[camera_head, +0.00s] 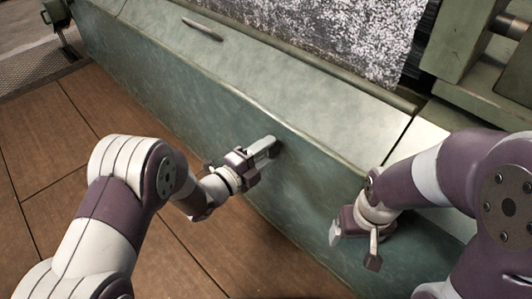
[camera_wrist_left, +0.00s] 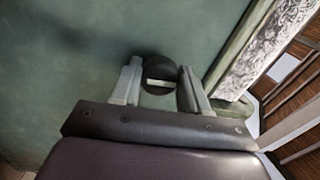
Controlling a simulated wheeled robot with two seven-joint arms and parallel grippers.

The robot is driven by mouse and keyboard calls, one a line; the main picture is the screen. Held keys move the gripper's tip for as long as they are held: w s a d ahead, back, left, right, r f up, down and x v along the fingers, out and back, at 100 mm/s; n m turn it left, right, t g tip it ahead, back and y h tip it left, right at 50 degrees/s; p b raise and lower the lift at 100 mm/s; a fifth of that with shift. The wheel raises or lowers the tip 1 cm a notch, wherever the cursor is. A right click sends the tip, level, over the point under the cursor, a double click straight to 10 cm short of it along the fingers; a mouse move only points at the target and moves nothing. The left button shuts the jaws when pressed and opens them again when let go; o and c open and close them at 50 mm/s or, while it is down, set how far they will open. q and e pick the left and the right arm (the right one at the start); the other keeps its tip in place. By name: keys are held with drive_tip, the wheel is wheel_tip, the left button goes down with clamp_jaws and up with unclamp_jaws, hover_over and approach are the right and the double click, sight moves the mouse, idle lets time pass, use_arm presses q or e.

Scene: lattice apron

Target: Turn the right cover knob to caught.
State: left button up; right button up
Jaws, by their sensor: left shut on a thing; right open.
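A dark round cover knob (camera_wrist_left: 159,72) sits on the green metal cover (camera_head: 165,90). In the left wrist view it lies between the fingers of my left gripper (camera_wrist_left: 160,90), with a pale bar across its lower part. In the head view my left gripper (camera_head: 268,147) reaches the cover's front face and is shut on the knob; only a dark bit of the knob shows past the fingers. The knob's setting cannot be told. My right gripper (camera_head: 352,250) is open and empty, pointing down in front of the cover at the right.
A slim metal handle (camera_head: 203,29) lies on the cover's top at the upper left. A speckled grey-white sheet (camera_head: 330,30) rises behind the cover. Green machine frame parts (camera_head: 470,50) stand at the upper right. Brown wooden floor (camera_head: 50,130) spreads in front.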

use_arm(q)
drive_tip(key=shift+m, duration=0.6)
drive_tip(key=o, duration=1)
drive_tip(key=shift+o, duration=0.2)
drive_tip(key=shift+s, duration=0.1)
drive_tip(key=p+v, duration=0.5)
drive_tip(key=v, duration=0.7)
drive_tip(key=shift+s+a, duration=0.2)
drive_tip(key=shift+a, duration=0.05)
